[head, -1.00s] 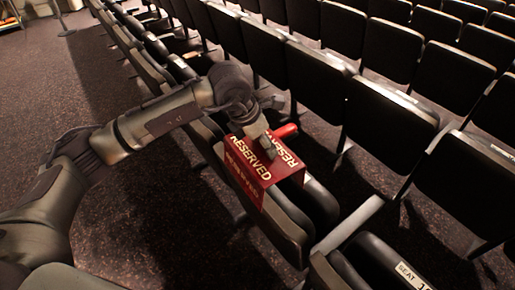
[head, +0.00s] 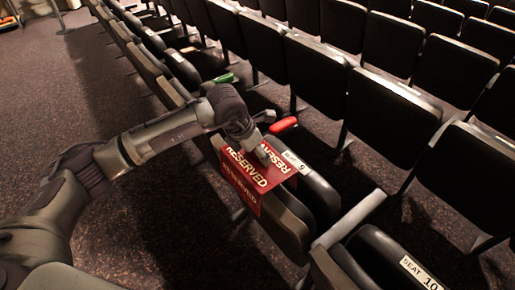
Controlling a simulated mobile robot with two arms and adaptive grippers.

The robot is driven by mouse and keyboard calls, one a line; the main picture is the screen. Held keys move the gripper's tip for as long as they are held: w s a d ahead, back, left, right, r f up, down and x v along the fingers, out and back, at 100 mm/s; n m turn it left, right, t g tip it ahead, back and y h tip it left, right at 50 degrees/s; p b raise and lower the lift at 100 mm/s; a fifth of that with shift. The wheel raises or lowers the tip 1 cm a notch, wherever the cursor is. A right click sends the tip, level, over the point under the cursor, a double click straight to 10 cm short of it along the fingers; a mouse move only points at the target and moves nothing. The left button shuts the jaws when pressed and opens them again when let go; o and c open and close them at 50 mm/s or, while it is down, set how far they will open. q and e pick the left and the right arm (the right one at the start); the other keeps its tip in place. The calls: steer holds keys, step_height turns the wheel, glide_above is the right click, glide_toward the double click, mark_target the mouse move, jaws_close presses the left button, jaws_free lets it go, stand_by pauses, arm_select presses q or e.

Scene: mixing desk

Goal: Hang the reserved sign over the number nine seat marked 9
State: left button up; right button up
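The red reserved sign (head: 244,181) is a folded card with white lettering. It lies over the top of the number nine seat (head: 312,198), with one panel hanging down the near side. The white seat 9 label (head: 296,162) shows just right of the sign's upper panel. My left gripper (head: 262,154) is at the sign's top, its dark fingertips against or just above the card. The wrist hides part of the fingers, so I cannot tell whether they grip it. My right gripper is not in view.
The seat 10 label (head: 420,272) is on the neighbouring seat at lower right. Rows of dark folded seats fill the back and right. Speckled carpet (head: 160,230) lies open at left. Small red and green pieces show beside my wrist; what they are is unclear.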

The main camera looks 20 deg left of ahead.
arm_select(q)
step_height(320, 180, down, 10)
steer(key=b, duration=0.7)
steer(key=shift+r, duration=0.25)
steer(key=o, duration=1.7)
steer(key=shift+r, duration=0.1)
